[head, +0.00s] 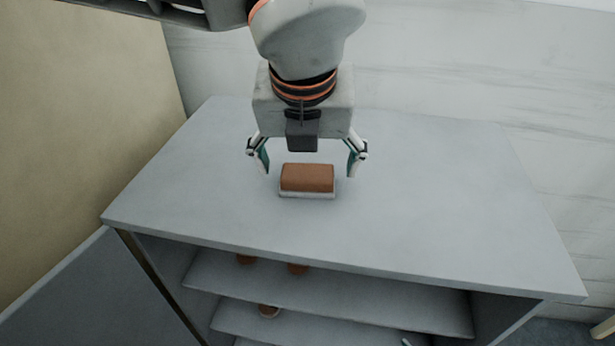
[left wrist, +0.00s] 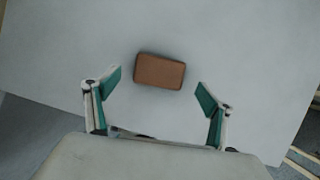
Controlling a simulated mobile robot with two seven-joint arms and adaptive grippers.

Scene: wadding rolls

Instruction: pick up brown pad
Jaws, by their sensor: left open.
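The brown pad (head: 307,178) lies on top of the grey cabinet (head: 430,190), with a pale layer showing under its brown top. In the left wrist view the brown pad (left wrist: 160,71) lies just beyond the fingertips, roughly midway between them and slightly tilted. My left gripper (head: 309,166) is open and empty, with its fingers to either side of the pad in the head view. It also shows open in the left wrist view (left wrist: 158,84), with teal finger pads. I cannot tell its exact height above the cabinet top. My right gripper is not in view.
The cabinet top around the pad is clear. A pale wall (head: 440,80) stands behind and a tan panel (head: 80,120) at the left.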

